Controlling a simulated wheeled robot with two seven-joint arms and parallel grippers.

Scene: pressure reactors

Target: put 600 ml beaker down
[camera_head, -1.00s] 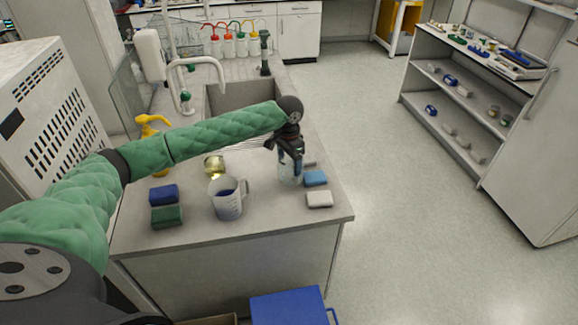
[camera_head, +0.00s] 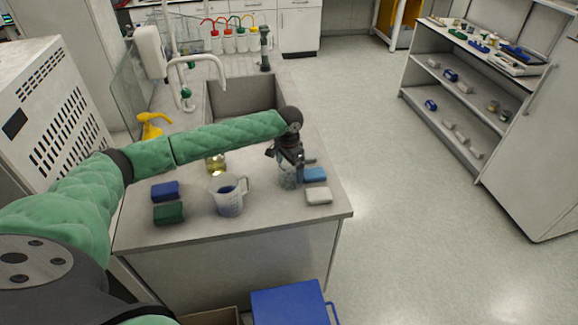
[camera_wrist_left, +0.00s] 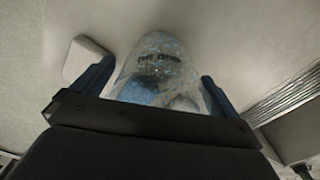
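The 600 ml beaker (camera_head: 288,180) is clear glass and stands low over the right part of the bench, beside the blue block; I cannot tell whether its base touches the bench. In the left wrist view, the beaker (camera_wrist_left: 158,70) fills the space between the two fingers, which lie along its sides. My left gripper (camera_head: 291,160) is shut on the beaker and hides its upper part. The same gripper (camera_wrist_left: 155,95) spans the beaker in the wrist view. My right gripper is not in view.
A blue block (camera_head: 314,175) and a white block (camera_head: 319,196) lie close right of the beaker. A plastic jug (camera_head: 228,199), dark blue block (camera_head: 165,191), green block (camera_head: 169,213) and yellowish flask (camera_head: 216,164) stand left. The sink (camera_head: 243,97) is behind.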

